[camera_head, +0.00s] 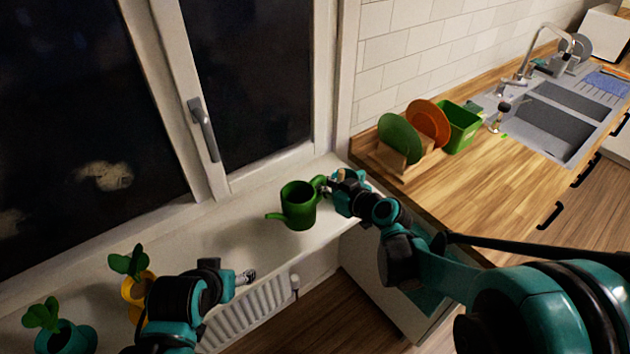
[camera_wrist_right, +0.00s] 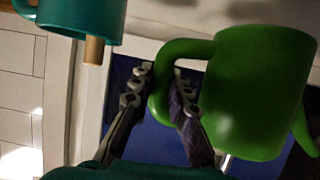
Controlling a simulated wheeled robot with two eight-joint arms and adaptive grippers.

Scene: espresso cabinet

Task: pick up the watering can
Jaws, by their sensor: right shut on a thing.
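The green watering can (camera_head: 298,206) is upright at the right part of the white window sill, its spout pointing left and its handle to the right. I cannot tell whether its base touches the sill. My right gripper (camera_head: 326,187) reaches in from the right and is shut on the handle. In the right wrist view, the fingers (camera_wrist_right: 166,88) close on the curved handle beside the can's body (camera_wrist_right: 258,90). My left gripper (camera_head: 246,277) is low on the left, in front of the sill and apart from the can; its fingers are too small to read.
Plants in a yellow pot (camera_head: 134,290) and a teal pot (camera_head: 66,338) stand on the sill (camera_head: 235,235) at left. A radiator (camera_head: 250,312) is below. The wooden counter (camera_head: 470,185) at right holds a plate rack with a green plate (camera_head: 399,138) and an orange plate (camera_head: 430,122).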

